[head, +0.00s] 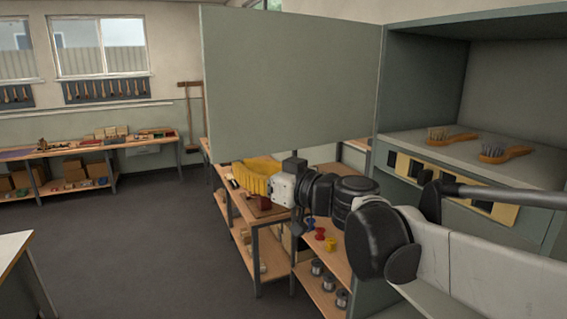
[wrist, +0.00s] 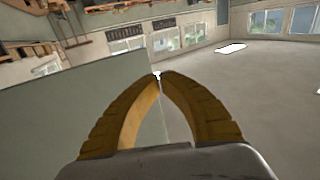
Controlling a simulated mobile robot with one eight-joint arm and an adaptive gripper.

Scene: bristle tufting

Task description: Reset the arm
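My gripper (wrist: 161,76) shows in the wrist view as two ridged yellow fingers that curve in until their tips meet. I see nothing held between them. In the head view my arm reaches in from the right, and the yellow gripper (head: 240,172) is at its far end, in front of the bench and below the big grey-green door panel. My gripper appears raised and apart from the bench top, but the exact gap cannot be told.
The open door panel (head: 290,80) stands close beyond my arm. A cabinet shelf (head: 545,165) at right holds two brushes (head: 450,136). Wooden shelving (head: 262,232) with spools (head: 328,283) stands below my arm. The floor (head: 150,240) at left is clear.

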